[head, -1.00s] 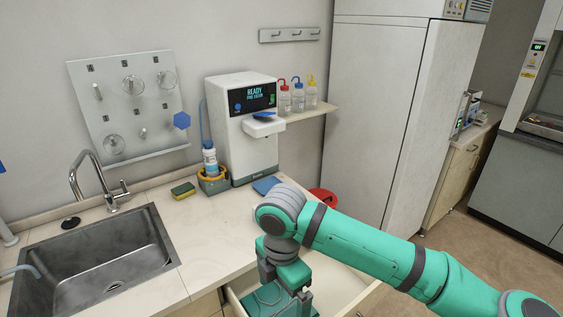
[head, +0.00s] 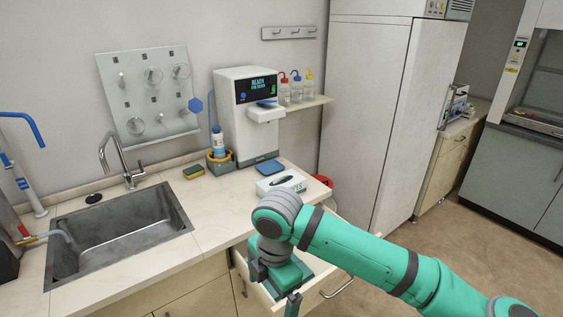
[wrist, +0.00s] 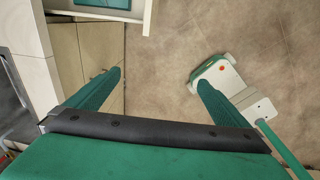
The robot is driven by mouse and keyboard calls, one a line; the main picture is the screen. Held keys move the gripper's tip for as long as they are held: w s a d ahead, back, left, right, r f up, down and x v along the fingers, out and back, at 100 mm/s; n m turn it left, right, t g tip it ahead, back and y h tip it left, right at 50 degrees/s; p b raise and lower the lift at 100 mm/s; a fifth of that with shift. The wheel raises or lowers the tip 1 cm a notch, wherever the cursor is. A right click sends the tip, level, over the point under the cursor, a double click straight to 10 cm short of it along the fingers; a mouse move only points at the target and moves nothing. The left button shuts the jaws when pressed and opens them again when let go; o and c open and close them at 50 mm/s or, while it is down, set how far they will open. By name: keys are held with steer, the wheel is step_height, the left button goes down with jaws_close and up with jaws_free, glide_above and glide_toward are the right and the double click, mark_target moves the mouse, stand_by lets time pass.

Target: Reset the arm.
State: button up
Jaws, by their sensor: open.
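My arm reaches in from the lower right of the head view, over an open drawer (head: 313,291) below the counter. In the wrist view my gripper (wrist: 158,82) points down at the tiled floor. Its two green fingers stand wide apart with nothing between them. In the head view the gripper's lower end is partly hidden by the arm and cut off by the frame. The drawer's white edge and a teal item (wrist: 110,3) inside it show at the top left of the wrist view.
A steel sink (head: 115,240) is at the left of the counter. A white instrument (head: 250,115) reading READY, a blue pad (head: 269,167) and a tissue box (head: 281,183) stand behind my arm. A tall white cabinet (head: 375,110) is at the right. Floor beyond it is clear.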

steer(key=w+a+r+m+t+y, duration=0.1)
steer(key=a+r+m+t+y, duration=0.2)
steer(key=a, duration=0.5)
steer(key=w+a+r+m+t+y, duration=0.1)
steer(key=w+a+r+m+y, duration=0.1)
steer(key=a+y, duration=0.55)
steer(key=w+a+r+m+t+y, duration=0.1)
steer(key=a+r+m+t+y, duration=0.15)
steer(key=a, duration=0.75)
steer(key=s+d+f+m+t+h, duration=0.5)
steer(key=d+f+m, duration=0.3)
steer(key=f+m, duration=0.15)
steer(key=s+d+f+m+t+h, duration=0.5)
steer(key=d+f+m+t+h, duration=0.1)
steer(key=d+f+m, duration=0.3)
steer(key=s+d+f+h, duration=0.1)
steer(key=s+d+f, duration=0.1)
steer(key=s, duration=0.6)
steer(key=s+d+f+g+h, duration=0.1)
steer(key=s+d+f, duration=0.1)
steer(key=s+d, duration=0.3)
steer(key=s+d+f+g+h, duration=0.1)
steer(key=s+d, duration=0.3)
steer(key=s, duration=0.8)
steer(key=shift+f+n, duration=0.4)
